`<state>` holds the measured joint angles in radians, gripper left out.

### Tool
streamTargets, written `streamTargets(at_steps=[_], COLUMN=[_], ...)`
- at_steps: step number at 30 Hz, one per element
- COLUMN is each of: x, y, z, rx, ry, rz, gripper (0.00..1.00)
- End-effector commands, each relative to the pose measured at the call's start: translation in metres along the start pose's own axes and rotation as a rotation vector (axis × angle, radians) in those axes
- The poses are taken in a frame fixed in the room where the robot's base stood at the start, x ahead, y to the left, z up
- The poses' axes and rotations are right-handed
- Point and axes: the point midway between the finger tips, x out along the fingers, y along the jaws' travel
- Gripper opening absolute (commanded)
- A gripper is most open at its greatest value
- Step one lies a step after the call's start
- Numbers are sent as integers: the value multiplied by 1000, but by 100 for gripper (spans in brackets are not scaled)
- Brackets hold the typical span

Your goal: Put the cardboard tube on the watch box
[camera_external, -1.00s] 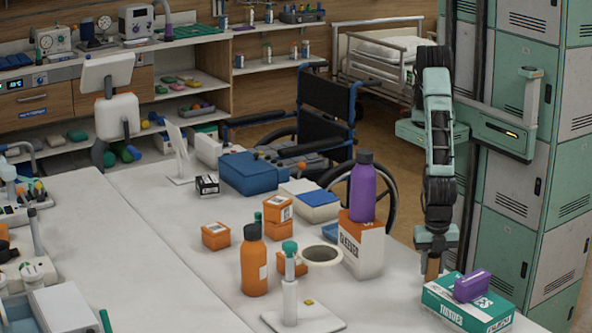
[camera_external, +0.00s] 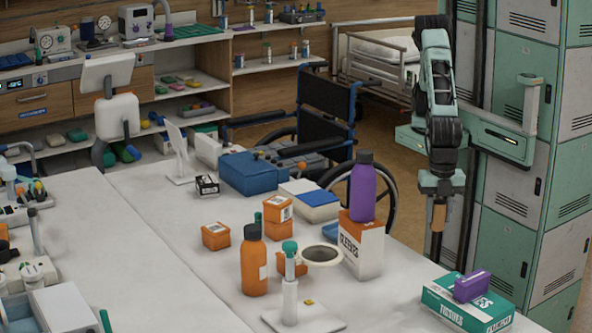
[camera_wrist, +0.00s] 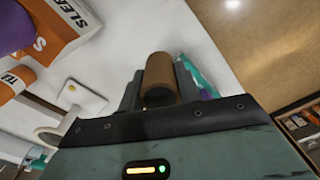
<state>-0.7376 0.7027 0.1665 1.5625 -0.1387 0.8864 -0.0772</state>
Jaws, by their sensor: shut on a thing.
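My gripper (camera_external: 438,200) is shut on the brown cardboard tube (camera_external: 438,216), which hangs upright below it in the air at the right edge of the table. In the wrist view the tube (camera_wrist: 158,76) sits between the two fingers, its round end toward the camera. No box carries a readable watch label, so I cannot tell for sure which is the watch box. Candidates are a blue box (camera_external: 247,173) and a white box with a blue top (camera_external: 318,203), both on the table's far part.
A purple bottle (camera_external: 362,190) stands on an orange-and-white box (camera_external: 365,250).

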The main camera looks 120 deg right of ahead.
Motion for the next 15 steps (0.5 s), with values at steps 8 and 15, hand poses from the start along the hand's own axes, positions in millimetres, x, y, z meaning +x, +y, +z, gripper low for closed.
streamTargets(at_steps=[8,15], x=[-38,-38], y=[17,74], z=[0,1], rx=[29,129], ry=[-2,-1], rz=[0,-1], gripper=[12,12])
